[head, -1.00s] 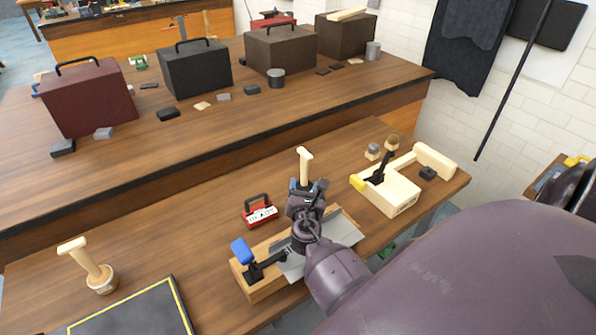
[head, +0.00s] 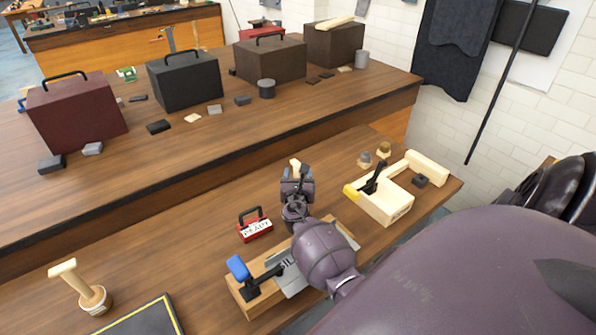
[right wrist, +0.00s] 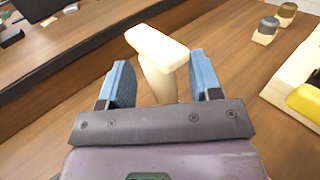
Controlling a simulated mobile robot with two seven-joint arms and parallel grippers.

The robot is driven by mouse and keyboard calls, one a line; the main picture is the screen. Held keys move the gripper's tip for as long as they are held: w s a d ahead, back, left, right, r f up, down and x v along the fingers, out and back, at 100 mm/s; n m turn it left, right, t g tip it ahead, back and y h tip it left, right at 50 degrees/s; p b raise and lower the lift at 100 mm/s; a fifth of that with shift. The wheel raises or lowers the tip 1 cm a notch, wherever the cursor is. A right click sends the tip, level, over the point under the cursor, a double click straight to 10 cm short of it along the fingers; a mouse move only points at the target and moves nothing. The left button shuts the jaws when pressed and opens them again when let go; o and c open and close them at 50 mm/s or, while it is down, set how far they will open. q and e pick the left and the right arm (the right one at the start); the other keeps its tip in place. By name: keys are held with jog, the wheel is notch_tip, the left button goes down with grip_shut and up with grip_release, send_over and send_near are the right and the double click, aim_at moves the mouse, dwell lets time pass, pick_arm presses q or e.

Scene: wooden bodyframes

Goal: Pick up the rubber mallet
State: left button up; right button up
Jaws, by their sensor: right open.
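A pale cream T-shaped thing, which looks like the mallet (head: 294,163), stands upright on the front bench, mostly hidden behind my right gripper (head: 297,175) in the head view. In the right wrist view the cream head of the mallet (right wrist: 157,46) lies just beyond and between the fingertips, with its shaft running down between the fingers. My right gripper (right wrist: 160,75) is open, with a blue-faced finger on each side of the shaft. I cannot tell whether either finger touches it. My left gripper is not in view.
A similar T-topped thing (head: 80,285) stands at lower left. A red labelled box (head: 255,228) and a wooden jig with a blue-handled clamp (head: 238,268) are near my right arm. A wooden fixture with a yellow-tipped clamp (head: 388,205) is to the right. Toolboxes line the back bench.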

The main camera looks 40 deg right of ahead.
jog(key=shift+x, duration=1.45)
jog(key=c, duration=1)
jog(key=shift+r, duration=0.1)
